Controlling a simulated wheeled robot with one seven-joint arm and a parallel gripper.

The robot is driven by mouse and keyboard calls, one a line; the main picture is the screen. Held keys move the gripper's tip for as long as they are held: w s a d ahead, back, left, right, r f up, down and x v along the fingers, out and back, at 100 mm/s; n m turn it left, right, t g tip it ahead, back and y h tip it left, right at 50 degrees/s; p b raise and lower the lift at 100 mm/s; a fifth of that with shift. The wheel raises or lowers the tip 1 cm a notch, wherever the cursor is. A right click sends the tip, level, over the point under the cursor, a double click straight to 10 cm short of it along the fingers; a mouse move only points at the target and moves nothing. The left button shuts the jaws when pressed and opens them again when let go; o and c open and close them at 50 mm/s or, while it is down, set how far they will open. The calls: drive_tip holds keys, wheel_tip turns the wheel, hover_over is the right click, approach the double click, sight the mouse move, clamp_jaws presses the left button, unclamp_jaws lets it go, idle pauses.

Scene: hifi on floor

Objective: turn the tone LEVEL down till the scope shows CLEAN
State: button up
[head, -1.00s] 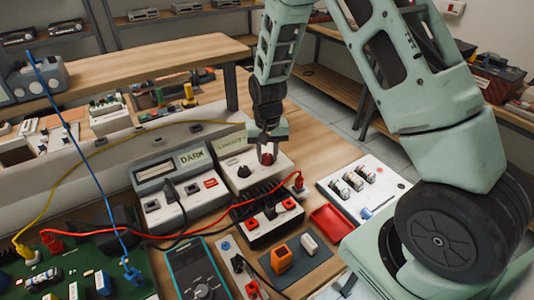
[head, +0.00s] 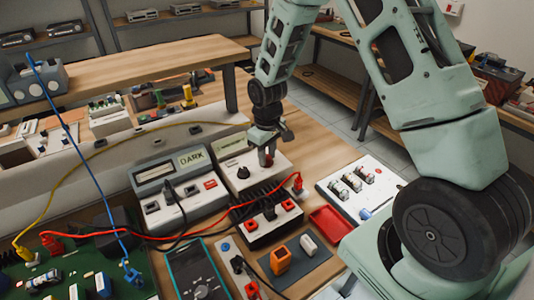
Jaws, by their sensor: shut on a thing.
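A light box (head: 283,174) with a black knob (head: 243,172) and a small display stands mid-bench. The display's text is too small to read. My gripper (head: 267,158) is above the box's right part, pointing down and shut on a small red knob (head: 268,160) there, mostly hidden by the fingers. I cannot read a LEVEL label.
A black finned unit (head: 262,228) with red sockets stands in front, with red and black leads crossing. A red tray (head: 328,222) and a white panel (head: 345,200) are to the right. A green circuit board (head: 85,280) lies at lower left.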

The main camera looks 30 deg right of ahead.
idle(0.4)
drive_tip(key=o, duration=1)
drive_tip(key=shift+c, duration=0.2)
wheel_tip(320, 180, up, 17)
drive_tip(key=b, duration=0.1)
drive_tip(key=shift+r, duration=0.2)
